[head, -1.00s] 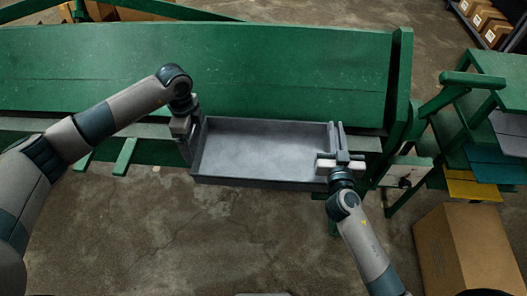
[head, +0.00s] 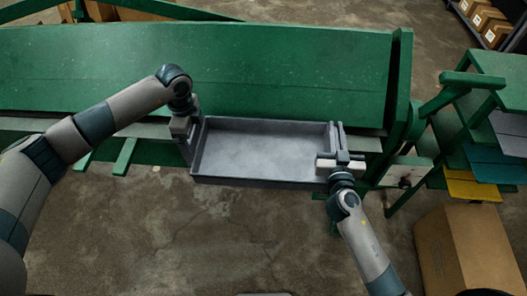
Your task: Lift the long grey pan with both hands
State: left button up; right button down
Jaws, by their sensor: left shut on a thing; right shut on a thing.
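The long grey pan (head: 262,152) is a shallow open rectangular tray, empty inside, in the middle of the head view. It looks roughly level in front of the green machine. My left gripper (head: 190,143) is shut on the pan's left end wall. My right gripper (head: 337,152) is shut on the pan's right end, near its front corner. The fingertips are partly hidden by the wrists and the pan walls. I cannot tell whether the pan's underside touches anything.
A big green machine (head: 200,70) with a long sloped panel stands behind the pan. A green rack (head: 490,140) with coloured sheets stands at the right. A cardboard box (head: 470,255) is on the floor at the lower right. The concrete floor (head: 220,240) in front is clear.

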pick_arm(q)
jog(key=shift+w+r, duration=0.1)
jog(key=shift+r, duration=0.1)
pick_arm(e)
jog(key=shift+r, duration=0.2)
